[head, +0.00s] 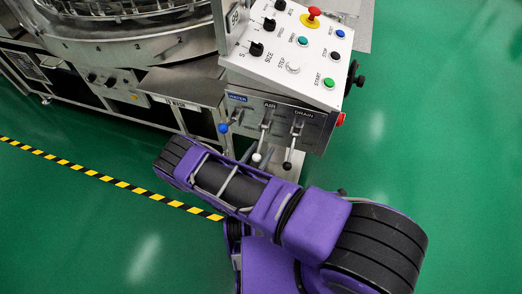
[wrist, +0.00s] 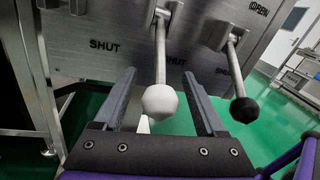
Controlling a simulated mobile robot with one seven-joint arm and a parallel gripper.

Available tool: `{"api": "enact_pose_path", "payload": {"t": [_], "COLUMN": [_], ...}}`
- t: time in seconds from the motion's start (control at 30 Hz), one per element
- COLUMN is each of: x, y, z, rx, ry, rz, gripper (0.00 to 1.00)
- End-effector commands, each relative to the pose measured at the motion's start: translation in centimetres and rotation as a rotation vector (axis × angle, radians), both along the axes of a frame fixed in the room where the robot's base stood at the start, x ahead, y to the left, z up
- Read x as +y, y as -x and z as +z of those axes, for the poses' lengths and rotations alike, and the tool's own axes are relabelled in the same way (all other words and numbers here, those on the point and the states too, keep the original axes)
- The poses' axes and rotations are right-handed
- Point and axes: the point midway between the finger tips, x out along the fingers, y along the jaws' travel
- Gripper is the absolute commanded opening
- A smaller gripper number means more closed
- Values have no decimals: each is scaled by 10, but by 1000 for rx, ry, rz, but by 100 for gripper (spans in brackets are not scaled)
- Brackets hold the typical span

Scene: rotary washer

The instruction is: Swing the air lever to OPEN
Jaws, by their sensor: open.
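The air lever is the middle one under the AIR label, a metal rod with a white ball knob (head: 257,158). It hangs down from its pivot, and the knob shows large in the wrist view (wrist: 160,103). My gripper (wrist: 158,76) is open, with one finger on each side of the lever's rod and knob. Gaps show between the fingers and the lever, so it is not gripped. A SHUT label (wrist: 108,45) is left of the rod. In the head view my arm hides much of the gripper.
The water lever with a blue knob (head: 223,128) is on the left, and the drain lever with a black knob (head: 287,166) is close on the right, near my right finger in the wrist view (wrist: 244,110). The sloped control panel (head: 290,50) overhangs the levers. Green floor is open at right.

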Motion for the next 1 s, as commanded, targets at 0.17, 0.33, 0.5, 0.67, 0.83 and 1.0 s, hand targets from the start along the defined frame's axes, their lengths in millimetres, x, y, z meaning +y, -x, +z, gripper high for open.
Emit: {"api": "enact_pose_path", "payload": {"t": [0.17, 0.33, 0.5, 0.67, 0.83, 1.0], "x": [-1, 0, 0, 0, 0, 0], "y": [-1, -1, -1, -1, -1, -1], "z": [0, 0, 0, 0, 0, 0], "rx": [0, 0, 0, 0, 0, 0], "ry": [0, 0, 0, -1, -1, -1], "rz": [1, 1, 1, 1, 1, 1], "gripper": [73, 61, 30, 1, 0, 0]}}
